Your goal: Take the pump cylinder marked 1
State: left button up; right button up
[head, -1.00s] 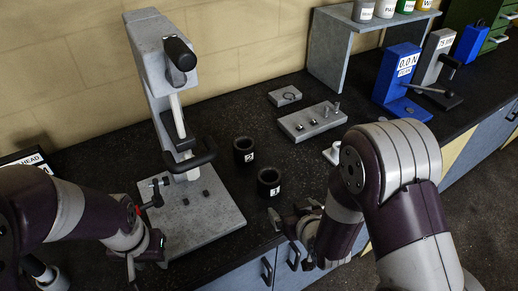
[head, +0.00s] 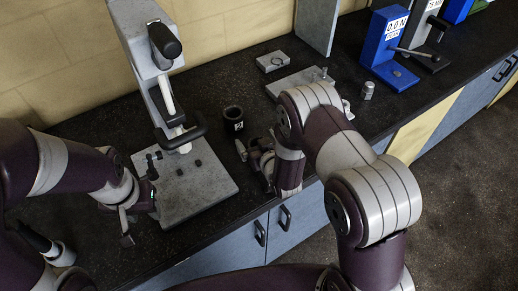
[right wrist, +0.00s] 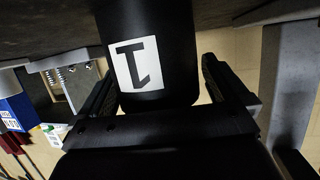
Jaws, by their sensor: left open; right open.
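The pump cylinder marked 1 (right wrist: 150,65) is black with a white label and fills the middle of the right wrist view. It stands between the two fingers of my right gripper (right wrist: 178,95), which is open around it. A gap shows at its right side; contact on the left cannot be told. In the head view my right gripper (head: 254,152) largely hides this cylinder. Another black cylinder, marked 2 (head: 233,120), stands upright just behind. My left gripper (head: 137,222) is open and apart from the cylinders, by the front left of the press plate.
A grey press (head: 150,60) with a black handle stands on its base plate (head: 195,190) to the left. A grey block with a ring (head: 272,62) and a fixture plate (head: 292,80) lie behind my right arm. A blue gauge stand (head: 385,50) is further right.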

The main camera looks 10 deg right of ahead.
jog(key=shift+w+f, duration=0.1)
jog(key=shift+w, duration=0.05)
jog(key=c, duration=1.7)
